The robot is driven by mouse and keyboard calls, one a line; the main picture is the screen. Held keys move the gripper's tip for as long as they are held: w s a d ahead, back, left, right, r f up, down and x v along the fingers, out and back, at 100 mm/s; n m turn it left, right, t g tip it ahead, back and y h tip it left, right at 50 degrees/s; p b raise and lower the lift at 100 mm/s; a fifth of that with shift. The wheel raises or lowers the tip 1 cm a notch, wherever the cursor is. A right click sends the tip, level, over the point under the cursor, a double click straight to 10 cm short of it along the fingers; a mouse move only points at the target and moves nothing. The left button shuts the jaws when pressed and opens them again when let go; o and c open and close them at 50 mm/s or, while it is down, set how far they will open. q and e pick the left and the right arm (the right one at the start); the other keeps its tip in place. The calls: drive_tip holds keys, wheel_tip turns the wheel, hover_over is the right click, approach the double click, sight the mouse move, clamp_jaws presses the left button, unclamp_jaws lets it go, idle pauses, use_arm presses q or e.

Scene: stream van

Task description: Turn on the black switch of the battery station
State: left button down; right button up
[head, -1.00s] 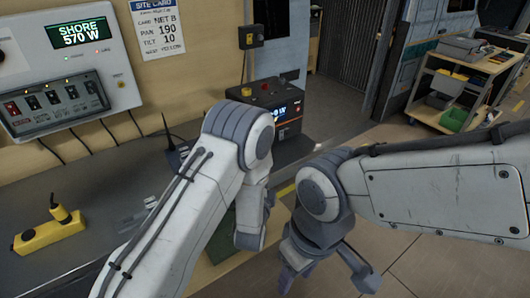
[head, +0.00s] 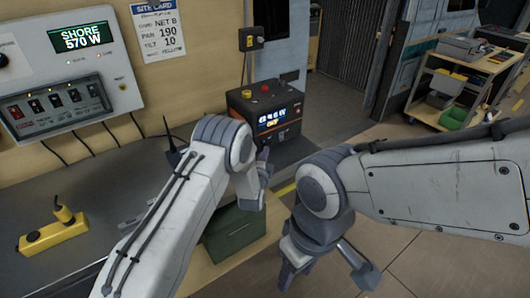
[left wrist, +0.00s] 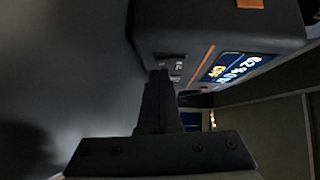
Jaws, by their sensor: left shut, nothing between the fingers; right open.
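The battery station (head: 262,104) is a dark box with an orange stripe and a lit screen, at the far end of the counter. It fills the top of the left wrist view (left wrist: 225,25), with small controls (left wrist: 178,66) on its front beside the screen. I cannot tell which of these is the black switch. My left gripper (head: 266,155) is shut and empty, just in front of the station. In the left wrist view its fingertips (left wrist: 158,76) overlap the controls' lower left; contact is unclear. My right gripper (head: 325,268) is open and empty, low over the floor.
A green box (head: 236,232) is below my left forearm. A wall panel (head: 62,75) with a row of switches hangs at the left. A yellow block (head: 52,236) lies on the counter (head: 105,175). A cart (head: 455,75) stands at the back right.

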use_arm(q)
drive_tip(key=shift+w+a, duration=0.1)
idle(0.3)
drive_tip(key=shift+w+a+f+b, duration=0.15)
drive_tip(key=shift+f+b, duration=0.2)
drive_tip(key=shift+b, duration=0.6)
drive_tip(key=shift+r, duration=0.25)
drive_tip(key=shift+m, duration=0.3)
drive_tip(key=s, duration=0.3)
drive_tip(key=s+a, duration=0.1)
drive_tip(key=s, duration=0.6)
drive_tip(key=shift+s+a+r+b, duration=0.2)
drive_tip(key=shift+a+r+b, duration=0.05)
drive_tip(key=shift+a+b, duration=0.1)
drive_tip(key=shift+d, duration=0.1)
